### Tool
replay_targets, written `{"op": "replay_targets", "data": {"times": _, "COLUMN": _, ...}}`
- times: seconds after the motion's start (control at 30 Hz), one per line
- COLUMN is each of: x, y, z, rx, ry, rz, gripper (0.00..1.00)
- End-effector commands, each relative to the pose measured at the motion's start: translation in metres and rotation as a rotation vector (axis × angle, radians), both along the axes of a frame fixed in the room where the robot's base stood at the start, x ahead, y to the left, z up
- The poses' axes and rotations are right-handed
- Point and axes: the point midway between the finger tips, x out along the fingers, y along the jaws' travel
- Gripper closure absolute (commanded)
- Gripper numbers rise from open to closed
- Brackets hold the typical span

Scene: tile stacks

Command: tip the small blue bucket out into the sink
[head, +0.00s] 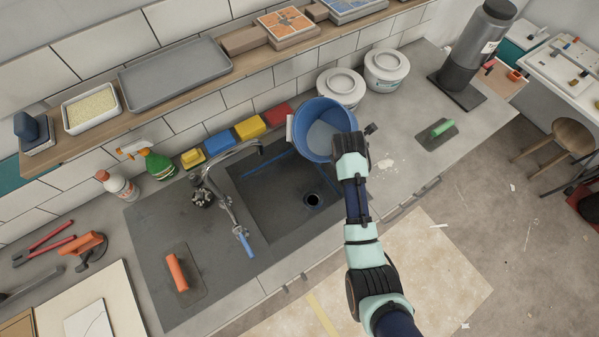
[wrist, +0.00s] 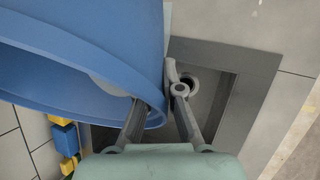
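The small blue bucket (head: 310,112) is held over the right end of the dark sink (head: 270,210) in the head view. Its mouth faces up toward the head camera, and a pale grey content (head: 323,138) shows inside. In the wrist view the bucket (wrist: 100,40) fills the upper left. My gripper (wrist: 160,94) has one finger on each side of the bucket's rim and is shut on it. In the head view my gripper (head: 344,148) is at the bucket's lower right side, its fingertips mostly hidden. The drain (head: 312,200) is visible below the bucket.
The tap (head: 215,185) stands at the sink's left. Yellow, blue and red blocks (head: 249,128) line the back edge. Two white lidded tubs (head: 386,70) stand behind the bucket. A green-handled trowel (head: 437,133) lies on the right counter, which is otherwise fairly clear.

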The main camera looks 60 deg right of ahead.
Motion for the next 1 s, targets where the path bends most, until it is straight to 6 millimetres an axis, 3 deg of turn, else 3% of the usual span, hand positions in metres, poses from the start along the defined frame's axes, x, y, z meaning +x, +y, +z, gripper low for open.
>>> {"op": "replay_targets", "data": {"times": 1.0, "x": -0.0047, "y": -0.0032, "z": -0.0003, "rx": -0.143, "ry": 0.011, "rz": -0.015, "gripper": 1.00}}
